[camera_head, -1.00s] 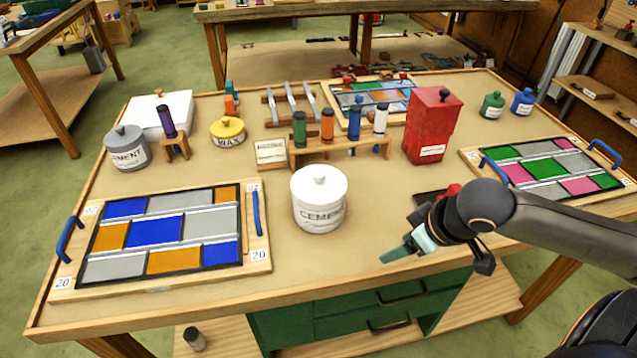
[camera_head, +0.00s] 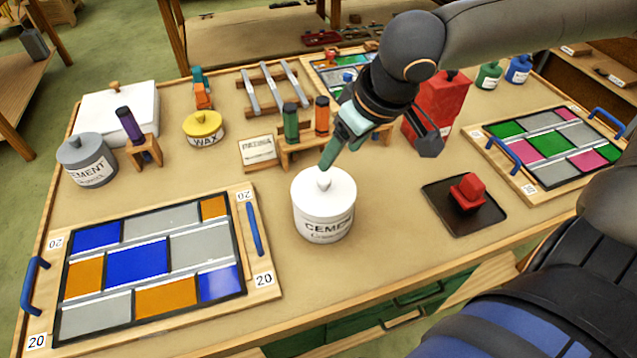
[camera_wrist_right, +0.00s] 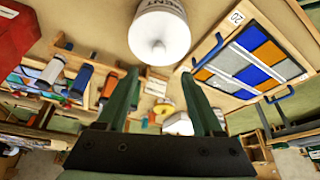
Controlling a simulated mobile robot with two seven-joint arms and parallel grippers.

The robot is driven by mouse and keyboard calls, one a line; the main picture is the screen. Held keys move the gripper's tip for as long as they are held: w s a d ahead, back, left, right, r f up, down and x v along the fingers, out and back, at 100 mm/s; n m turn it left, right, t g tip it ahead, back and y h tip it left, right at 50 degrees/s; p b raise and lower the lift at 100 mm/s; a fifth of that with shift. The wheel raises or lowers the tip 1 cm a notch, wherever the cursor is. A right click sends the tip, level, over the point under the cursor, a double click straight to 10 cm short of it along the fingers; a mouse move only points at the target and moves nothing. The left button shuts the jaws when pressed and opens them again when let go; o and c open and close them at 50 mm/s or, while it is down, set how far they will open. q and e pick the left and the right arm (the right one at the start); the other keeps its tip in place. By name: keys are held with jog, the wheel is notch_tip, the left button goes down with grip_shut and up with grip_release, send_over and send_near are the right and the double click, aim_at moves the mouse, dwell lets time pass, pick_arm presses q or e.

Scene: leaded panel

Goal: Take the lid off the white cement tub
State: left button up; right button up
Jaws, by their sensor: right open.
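The white cement tub (camera_head: 324,222) stands upright on the bench with its white lid (camera_head: 312,184) on. A small round knob (camera_head: 323,181) rises from the middle of the lid. My right gripper (camera_head: 328,160) is just above and behind the knob in the head view, its fingers pointing down. In the right wrist view the two green fingers (camera_wrist_right: 160,88) are apart with nothing between them. The tub (camera_wrist_right: 160,22) and its knob (camera_wrist_right: 159,47) lie beyond the fingertips there. My left gripper is not in view.
A leaded panel (camera_head: 262,292) with blue handles lies left of the tub. A dark tray (camera_head: 437,192) with a red block (camera_head: 467,190) lies to the right. A grey cement tub (camera_head: 88,162) and a wax pot (camera_head: 204,130) stand behind left. Bench around the white tub is clear.

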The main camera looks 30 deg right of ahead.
send_near(324, 180)
jog(key=shift+b+x, duration=0.4)
jog(key=shift+x, duration=0.85)
jog(key=shift+b+x, duration=0.4)
jog(key=shift+x, duration=2.7)
jog(key=shift+c, duration=0.3)
grip_shut()
